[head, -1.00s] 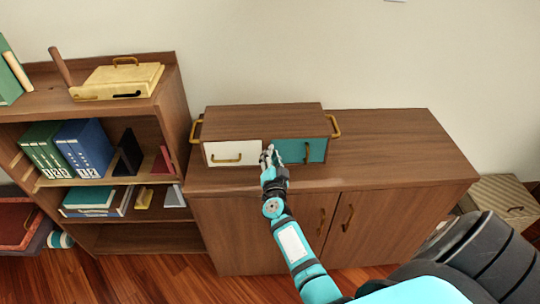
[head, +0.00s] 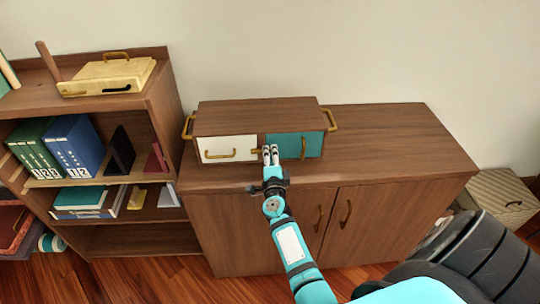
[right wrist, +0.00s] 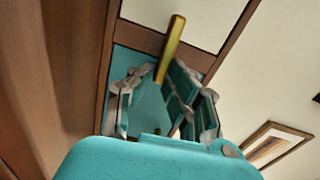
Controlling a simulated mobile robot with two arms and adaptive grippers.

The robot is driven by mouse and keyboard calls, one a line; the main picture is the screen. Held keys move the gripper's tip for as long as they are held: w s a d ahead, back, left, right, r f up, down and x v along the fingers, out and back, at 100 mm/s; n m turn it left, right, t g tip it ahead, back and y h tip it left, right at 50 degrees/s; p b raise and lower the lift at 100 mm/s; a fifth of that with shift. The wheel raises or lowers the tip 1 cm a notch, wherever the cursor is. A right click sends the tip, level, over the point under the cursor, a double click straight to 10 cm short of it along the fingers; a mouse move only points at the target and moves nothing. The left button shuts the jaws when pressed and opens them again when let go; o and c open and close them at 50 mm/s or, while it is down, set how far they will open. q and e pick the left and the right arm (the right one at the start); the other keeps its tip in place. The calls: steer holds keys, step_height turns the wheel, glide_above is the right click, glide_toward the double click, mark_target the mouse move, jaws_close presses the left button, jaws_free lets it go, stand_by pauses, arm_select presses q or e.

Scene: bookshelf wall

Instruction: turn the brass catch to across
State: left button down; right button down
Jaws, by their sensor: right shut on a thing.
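The brass catch (head: 257,151) is a short bar on the front of the small wooden box (head: 258,112), at the divider between the white door (head: 222,146) and the teal door (head: 288,146). In the right wrist view, the catch (right wrist: 173,42) lies across the divider, from the white panel onto the teal panel. My right gripper (head: 270,149) is at the box front; its fingers (right wrist: 161,80) are shut on the catch's teal-side end. In the head view the fingers hide that end. My left gripper is not in view.
The box stands on a wooden cabinet (head: 400,150) with clear top to its right. Brass handles stick out from both doors and the box sides. A bookshelf (head: 168,85) with books and binders stands at left. A striped box (head: 500,195) sits at far right.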

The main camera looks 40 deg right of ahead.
steer(key=shift+f+m, duration=0.2)
steer(key=shift+m, duration=0.2)
steer(key=c, duration=1.3)
jaws_free()
steer(key=shift+c, duration=0.2)
steer(key=shift+r, duration=0.1)
